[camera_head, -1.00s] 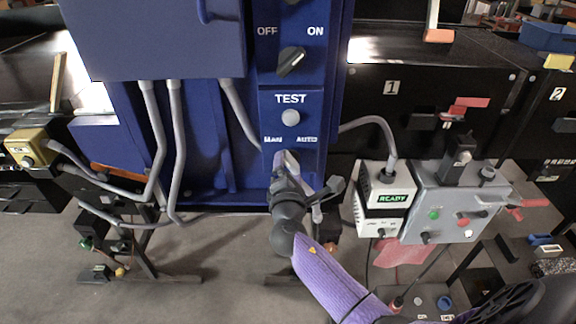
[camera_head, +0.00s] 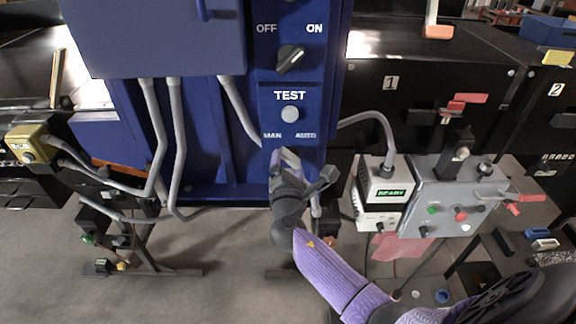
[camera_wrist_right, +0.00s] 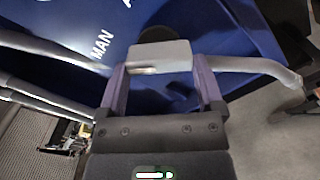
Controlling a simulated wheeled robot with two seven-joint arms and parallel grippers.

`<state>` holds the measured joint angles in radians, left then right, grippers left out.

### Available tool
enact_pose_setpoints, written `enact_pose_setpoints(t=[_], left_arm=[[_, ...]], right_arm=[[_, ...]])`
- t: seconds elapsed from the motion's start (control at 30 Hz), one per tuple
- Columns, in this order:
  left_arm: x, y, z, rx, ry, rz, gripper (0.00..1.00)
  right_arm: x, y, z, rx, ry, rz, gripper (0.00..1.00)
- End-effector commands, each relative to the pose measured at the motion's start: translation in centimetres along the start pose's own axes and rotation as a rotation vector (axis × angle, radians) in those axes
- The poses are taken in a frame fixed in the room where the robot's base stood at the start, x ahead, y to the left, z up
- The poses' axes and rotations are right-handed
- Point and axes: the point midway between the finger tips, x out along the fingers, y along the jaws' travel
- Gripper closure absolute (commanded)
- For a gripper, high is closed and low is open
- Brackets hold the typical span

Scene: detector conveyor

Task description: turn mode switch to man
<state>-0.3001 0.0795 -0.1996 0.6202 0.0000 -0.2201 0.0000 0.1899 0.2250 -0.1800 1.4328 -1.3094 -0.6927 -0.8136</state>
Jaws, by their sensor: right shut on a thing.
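The mode switch sits below the MAN and AUTO labels on the blue panel (camera_head: 265,109). In the head view my right gripper (camera_head: 287,158) hides its knob. In the right wrist view the mode switch (camera_wrist_right: 160,56) shows as a pale grey block between the two purple fingers of the right gripper (camera_wrist_right: 161,75). The fingers are shut on it, and the MAN label is up and to the left of it. Which way the knob points cannot be told in the head view. My left gripper is not in view.
Above are a round TEST button (camera_head: 290,114) and an OFF/ON knob (camera_head: 290,59). Grey conduits (camera_head: 157,140) run down at the left. A white READY box (camera_head: 383,190) and a grey control box (camera_head: 455,200) stand to the right.

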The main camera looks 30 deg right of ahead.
Motion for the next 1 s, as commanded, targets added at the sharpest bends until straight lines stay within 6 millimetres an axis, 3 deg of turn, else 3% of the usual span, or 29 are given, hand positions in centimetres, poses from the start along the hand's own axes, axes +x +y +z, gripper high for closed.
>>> enact_pose_setpoints(t=[0.03,0.1,0.37,0.47,0.8,1.0], left_arm=[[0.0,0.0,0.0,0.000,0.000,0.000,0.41],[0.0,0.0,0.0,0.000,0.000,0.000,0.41],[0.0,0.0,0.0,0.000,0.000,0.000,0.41],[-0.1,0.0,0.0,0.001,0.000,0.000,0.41],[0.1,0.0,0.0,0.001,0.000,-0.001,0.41],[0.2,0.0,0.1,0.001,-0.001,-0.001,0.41]], right_arm=[[-0.1,-0.1,-0.1,-0.003,0.003,-0.002,0.13],[-0.1,-0.1,-0.1,-0.003,0.002,-0.002,0.00],[-0.3,-0.1,-0.1,-0.001,0.002,-0.001,0.00],[-1.5,-0.1,-0.1,-0.002,0.004,0.000,0.00],[-8.9,-0.2,-0.2,-0.001,0.004,-0.002,0.00],[-10.0,-0.1,-0.1,-0.002,0.002,-0.002,0.00]])
